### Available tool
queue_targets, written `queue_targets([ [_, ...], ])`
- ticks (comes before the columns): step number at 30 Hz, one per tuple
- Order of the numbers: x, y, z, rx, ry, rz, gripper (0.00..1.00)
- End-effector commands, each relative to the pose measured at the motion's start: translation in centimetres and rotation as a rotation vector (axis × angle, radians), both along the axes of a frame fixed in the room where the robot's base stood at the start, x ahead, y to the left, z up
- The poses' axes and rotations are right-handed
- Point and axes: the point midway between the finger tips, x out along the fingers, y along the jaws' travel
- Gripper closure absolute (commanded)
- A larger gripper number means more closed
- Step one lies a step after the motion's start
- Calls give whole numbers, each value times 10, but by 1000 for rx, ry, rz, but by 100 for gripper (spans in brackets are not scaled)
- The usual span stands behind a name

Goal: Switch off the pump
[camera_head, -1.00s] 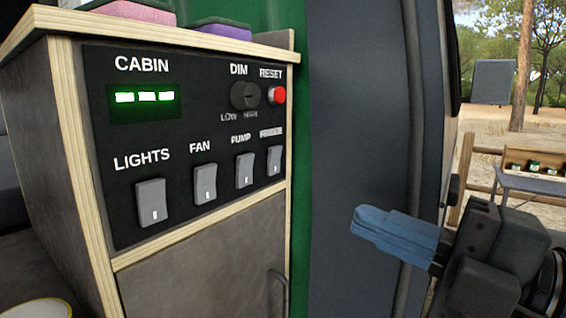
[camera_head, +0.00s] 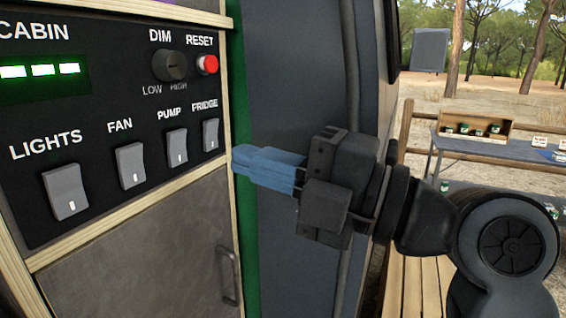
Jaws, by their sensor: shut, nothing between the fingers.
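The pump switch (camera_head: 177,147) is a grey rocker under the label PUMP on the black control panel (camera_head: 105,190). It sits between the fan switch (camera_head: 130,165) and the fridge switch (camera_head: 211,135). A small white mark shows on its lower half. My gripper (camera_head: 236,158) has blue fingers, shut and empty. It points left at the right edge of the cabinet, to the right of and slightly below the fridge switch. It is apart from the pump switch, and I cannot tell whether it touches the cabinet edge.
The lights switch (camera_head: 65,191) is at the panel's left. A dim knob (camera_head: 170,65) and red reset button (camera_head: 207,64) sit above the pump and fridge switches. A green-lit display (camera_head: 40,71) is at upper left. A cabinet door handle (camera_head: 228,275) is below my gripper.

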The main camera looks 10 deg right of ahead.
Motion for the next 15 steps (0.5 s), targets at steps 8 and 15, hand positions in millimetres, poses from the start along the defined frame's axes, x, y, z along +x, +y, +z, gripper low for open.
queue_targets([
  [8,31,41,9,0,1,2,100],
  [15,44,58,10,0,0,1,100],
])
